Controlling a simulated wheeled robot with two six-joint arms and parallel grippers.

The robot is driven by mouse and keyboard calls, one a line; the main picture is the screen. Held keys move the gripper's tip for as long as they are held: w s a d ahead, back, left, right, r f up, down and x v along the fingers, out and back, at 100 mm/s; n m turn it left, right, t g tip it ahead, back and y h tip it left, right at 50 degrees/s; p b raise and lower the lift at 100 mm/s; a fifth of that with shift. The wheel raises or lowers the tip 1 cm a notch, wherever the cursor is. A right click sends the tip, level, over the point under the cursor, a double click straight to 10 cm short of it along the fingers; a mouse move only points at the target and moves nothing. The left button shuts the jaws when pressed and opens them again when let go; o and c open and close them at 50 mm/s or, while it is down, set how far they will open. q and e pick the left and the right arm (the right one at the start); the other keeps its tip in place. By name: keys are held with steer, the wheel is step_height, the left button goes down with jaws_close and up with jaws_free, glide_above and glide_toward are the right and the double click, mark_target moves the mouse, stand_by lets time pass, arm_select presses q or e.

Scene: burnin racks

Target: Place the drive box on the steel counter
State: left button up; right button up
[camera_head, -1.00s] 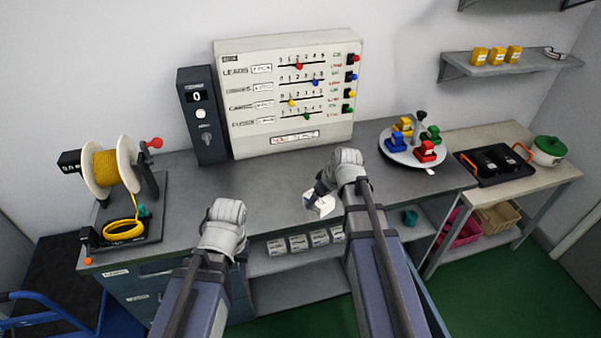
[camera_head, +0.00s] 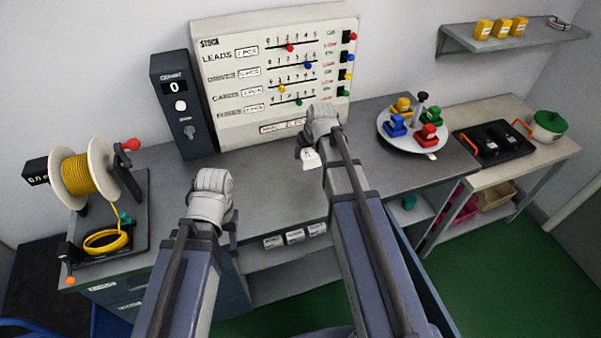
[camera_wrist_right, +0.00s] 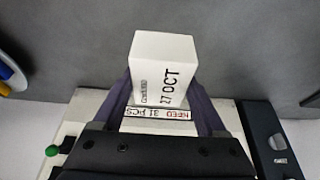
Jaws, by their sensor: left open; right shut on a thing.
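The drive box is a small white box (camera_head: 310,158) held by my right gripper (camera_head: 306,150) above the grey steel counter (camera_head: 270,185). In the right wrist view the white box (camera_wrist_right: 162,70) sits between the two fingers and shows printed text "27 OCT". My right gripper is shut on it. The counter surface (camera_wrist_right: 240,50) lies behind the box in that view; I cannot tell whether they touch. My left gripper (camera_head: 228,225) is open and empty near the counter's front edge, its fingers mostly hidden by the wrist.
A stock board with sliders (camera_head: 275,75) and a grey counter unit (camera_head: 182,105) stand at the back. A yellow cable spool (camera_head: 80,175) is at left, a round tray with coloured blocks (camera_head: 395,143) at right. Several white boxes (camera_head: 295,236) sit on the shelf below.

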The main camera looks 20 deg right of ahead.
mark_target(313, 160)
steer(key=shift+f+b, duration=4.5)
steer(key=shift+f, duration=0.3)
steer(key=shift+f, duration=0.2)
steer(key=o, duration=1.4)
steer(key=shift+r, duration=0.2)
steer(key=p+v, duration=1.1)
steer(key=v, duration=0.1)
steer(key=shift+r, duration=0.1)
steer(key=s+a+n+g, duration=0.1)
steer(key=s+a, duration=0.5)
steer(key=s+a+f+n+g+h, duration=0.1)
steer(key=s+a+g, duration=0.1)
steer(key=s+a, duration=0.4)
steer(key=s+a+n+g, duration=0.1)
steer(key=s+a+g, duration=0.1)
steer(key=s+a, duration=0.4)
steer(key=shift+s+f+h, duration=0.15)
steer(key=shift+f+h, duration=0.15)
